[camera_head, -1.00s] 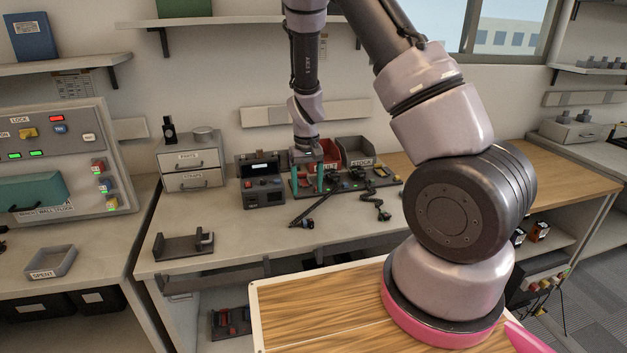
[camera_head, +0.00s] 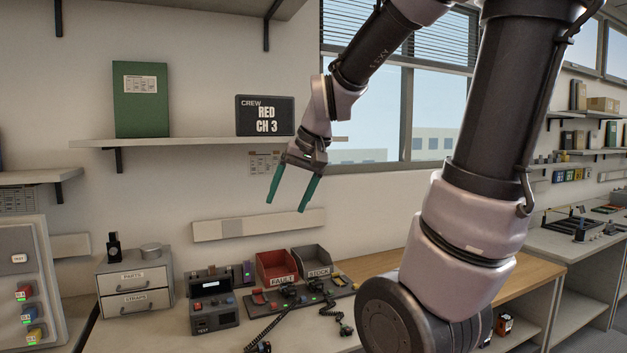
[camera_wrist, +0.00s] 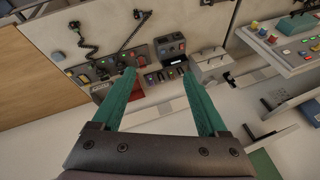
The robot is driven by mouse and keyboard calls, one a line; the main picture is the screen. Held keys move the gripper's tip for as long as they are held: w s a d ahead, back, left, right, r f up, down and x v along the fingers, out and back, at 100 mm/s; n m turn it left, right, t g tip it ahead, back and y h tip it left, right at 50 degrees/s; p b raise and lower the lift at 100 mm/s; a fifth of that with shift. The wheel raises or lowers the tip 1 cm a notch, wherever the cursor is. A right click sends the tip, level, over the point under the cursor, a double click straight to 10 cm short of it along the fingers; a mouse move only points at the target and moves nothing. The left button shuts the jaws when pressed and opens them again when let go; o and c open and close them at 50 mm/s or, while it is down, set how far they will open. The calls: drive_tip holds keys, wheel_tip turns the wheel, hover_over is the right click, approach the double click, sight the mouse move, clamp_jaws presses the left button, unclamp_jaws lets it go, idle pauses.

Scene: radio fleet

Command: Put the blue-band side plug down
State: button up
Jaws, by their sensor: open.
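My gripper (camera_head: 287,205) is raised high above the workbench, in front of the wall and below the shelf. Its two teal fingers are spread apart with nothing between them; they also show apart and empty in the wrist view (camera_wrist: 159,74). On the bench below stands the grey test box (camera_head: 214,314), with a dark board (camera_head: 340,293) holding small dark devices, cords and coloured spots to its right. I cannot make out the blue-band side plug; the small parts on the bench are too small to tell apart.
A red FAULT bin (camera_head: 277,266) and a grey STOCK bin (camera_head: 316,260) stand behind the board. A drawer unit (camera_head: 134,288) is at the left. Above are a shelf (camera_head: 185,142) with a green binder (camera_head: 141,100) and a CREW RED CH 3 sign (camera_head: 266,115).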

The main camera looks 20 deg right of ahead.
drive_tip(key=s+d+r+m+t, duration=0.1)
drive_tip(key=s+r+t, duration=0.1)
drive_tip(key=s+r, duration=0.3)
drive_tip(key=shift+s+d+h, duration=0.4)
drive_tip(key=shift+s, duration=1.8)
